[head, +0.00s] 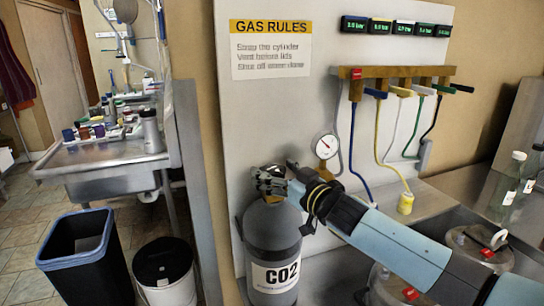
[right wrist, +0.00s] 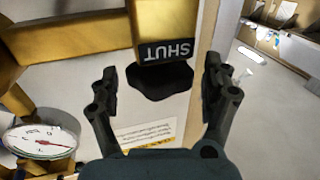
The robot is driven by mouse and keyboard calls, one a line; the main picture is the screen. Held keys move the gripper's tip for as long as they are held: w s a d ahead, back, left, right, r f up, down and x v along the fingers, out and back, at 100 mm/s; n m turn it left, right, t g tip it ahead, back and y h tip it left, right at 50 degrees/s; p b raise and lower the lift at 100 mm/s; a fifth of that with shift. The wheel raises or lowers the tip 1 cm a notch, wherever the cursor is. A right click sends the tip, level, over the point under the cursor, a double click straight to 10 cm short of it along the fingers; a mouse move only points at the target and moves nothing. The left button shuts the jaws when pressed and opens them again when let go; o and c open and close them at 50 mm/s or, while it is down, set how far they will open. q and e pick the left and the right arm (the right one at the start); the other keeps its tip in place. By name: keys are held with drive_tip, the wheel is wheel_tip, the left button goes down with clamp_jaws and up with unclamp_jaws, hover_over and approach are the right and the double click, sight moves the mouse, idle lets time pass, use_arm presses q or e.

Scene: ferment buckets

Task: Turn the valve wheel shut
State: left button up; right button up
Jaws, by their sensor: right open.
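The grey CO2 cylinder (head: 272,238) stands upright against the white board. My right gripper (head: 270,182) is at the cylinder's top and hides the valve in the head view. In the right wrist view, a black valve wheel (right wrist: 160,82) sits at the end of a brass block bearing a dark "SHUT" label (right wrist: 171,50). The fingers of my right gripper (right wrist: 160,92) are open, one on each side of the wheel, with a visible gap on both sides. My left gripper is not in view.
A round gauge (head: 326,146) is close beside the gripper and also shows in the right wrist view (right wrist: 40,141). A brass manifold (head: 392,72) with coloured levers and hoses is on the board. Lidded buckets (head: 478,240) stand at right. A black bin (head: 85,255) stands at left.

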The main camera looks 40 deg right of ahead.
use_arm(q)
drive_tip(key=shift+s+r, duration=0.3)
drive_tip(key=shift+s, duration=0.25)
use_arm(e)
drive_tip(key=shift+w+f, duration=0.1)
drive_tip(key=shift+w, duration=0.6)
drive_tip(key=shift+c, duration=0.4)
